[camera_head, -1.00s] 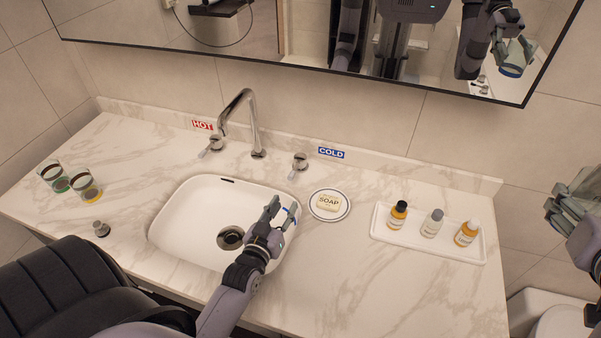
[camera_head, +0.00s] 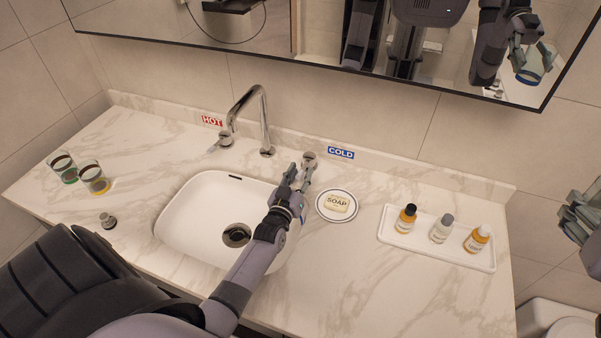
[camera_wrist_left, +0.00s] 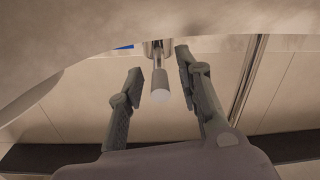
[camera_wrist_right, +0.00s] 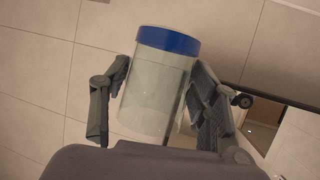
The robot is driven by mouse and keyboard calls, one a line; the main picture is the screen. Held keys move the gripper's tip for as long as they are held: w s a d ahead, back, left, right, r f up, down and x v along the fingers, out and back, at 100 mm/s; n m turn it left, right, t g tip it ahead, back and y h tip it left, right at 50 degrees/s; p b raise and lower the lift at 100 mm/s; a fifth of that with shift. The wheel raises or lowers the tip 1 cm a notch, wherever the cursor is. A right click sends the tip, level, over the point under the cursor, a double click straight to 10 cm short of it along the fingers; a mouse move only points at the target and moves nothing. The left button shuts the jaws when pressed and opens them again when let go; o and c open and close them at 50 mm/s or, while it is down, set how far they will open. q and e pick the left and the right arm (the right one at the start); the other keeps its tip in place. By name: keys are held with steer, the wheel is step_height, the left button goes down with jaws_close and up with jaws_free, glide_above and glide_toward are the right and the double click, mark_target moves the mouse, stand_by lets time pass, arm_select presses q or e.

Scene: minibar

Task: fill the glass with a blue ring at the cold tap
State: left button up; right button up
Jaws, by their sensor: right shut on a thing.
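The glass with the blue ring (camera_wrist_right: 155,95) is between the fingers of my right gripper (camera_head: 580,215), which is shut on it; the ring (camera_wrist_right: 168,40) is at the top in the right wrist view. In the head view this gripper is at the right edge, partly cut off, off the counter's right end. My left gripper (camera_head: 299,176) is open at the cold tap handle (camera_head: 309,158). In the left wrist view the handle (camera_wrist_left: 161,85) sits between its spread fingers, with no clear contact. The spout (camera_head: 264,120) stands behind the basin; no water shows.
The white basin (camera_head: 180,215) is empty. Two glasses with green (camera_head: 63,167) and yellow (camera_head: 94,178) rings stand left. A soap dish (camera_head: 325,214) and a tray (camera_head: 400,238) of bottles lie right. The hot handle (camera_head: 226,139) is left of the spout. A mirror hangs above.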

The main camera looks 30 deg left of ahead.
arm_select(q)
steer(key=shift+w, duration=0.2)
steer(key=shift+c, duration=0.4)
jaws_close()
stand_by(0.4)
